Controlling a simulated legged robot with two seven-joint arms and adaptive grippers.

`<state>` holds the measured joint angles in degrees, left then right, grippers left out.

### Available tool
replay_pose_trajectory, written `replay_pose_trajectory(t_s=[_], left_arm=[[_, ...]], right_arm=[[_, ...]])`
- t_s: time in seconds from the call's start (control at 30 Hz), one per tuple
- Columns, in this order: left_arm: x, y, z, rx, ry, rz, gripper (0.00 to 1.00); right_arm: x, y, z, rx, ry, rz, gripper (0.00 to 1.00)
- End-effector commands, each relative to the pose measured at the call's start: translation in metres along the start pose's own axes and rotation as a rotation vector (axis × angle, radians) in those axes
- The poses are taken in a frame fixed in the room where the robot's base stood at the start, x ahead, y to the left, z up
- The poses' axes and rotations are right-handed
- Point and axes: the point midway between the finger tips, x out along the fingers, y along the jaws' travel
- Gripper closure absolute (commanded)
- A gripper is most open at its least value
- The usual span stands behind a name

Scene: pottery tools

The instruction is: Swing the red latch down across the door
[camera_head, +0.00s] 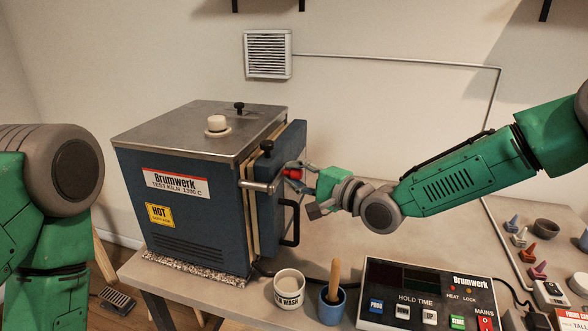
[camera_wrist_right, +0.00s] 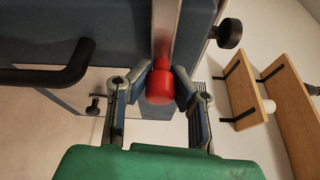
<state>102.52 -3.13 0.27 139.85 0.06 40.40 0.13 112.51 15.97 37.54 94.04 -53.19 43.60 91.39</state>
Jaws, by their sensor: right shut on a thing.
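The blue kiln (camera_head: 185,200) stands on the table with its door (camera_head: 270,215) on its right side, close against a pale seam. The latch's red knob (camera_head: 292,174) is in front of the door's face, and in the right wrist view the red knob (camera_wrist_right: 160,84) sits at the end of a silver bar (camera_wrist_right: 166,30). My right gripper (camera_head: 303,176) is shut on the knob, with its fingers on either side of it in the right wrist view (camera_wrist_right: 160,82). The fingers partly hide the latch in the head view. My left gripper is out of view.
A black door handle (camera_head: 292,222) sits below the latch. A white mug (camera_head: 289,288), a blue pot with a wooden tool (camera_head: 333,305) and a control box (camera_head: 425,295) stand at the front of the table.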

Motion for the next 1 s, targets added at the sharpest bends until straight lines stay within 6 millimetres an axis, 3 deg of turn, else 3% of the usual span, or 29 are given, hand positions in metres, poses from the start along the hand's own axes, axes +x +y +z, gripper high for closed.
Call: replay_pose_trajectory(t_s=[0.5,0.53,0.6,1.0], left_arm=[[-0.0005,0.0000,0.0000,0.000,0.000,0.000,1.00],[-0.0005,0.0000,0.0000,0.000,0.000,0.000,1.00],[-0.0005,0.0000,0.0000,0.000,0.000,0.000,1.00],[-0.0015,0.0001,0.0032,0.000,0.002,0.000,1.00]], right_arm=[[-0.0004,0.0018,-0.0042,0.023,0.009,0.008,1.00],[-0.0004,0.0019,-0.0042,0.023,0.009,0.008,0.81],[-0.0004,0.0021,-0.0038,0.023,0.008,0.009,0.58],[-0.0065,0.0013,-0.0006,0.020,0.004,0.008,0.58]])
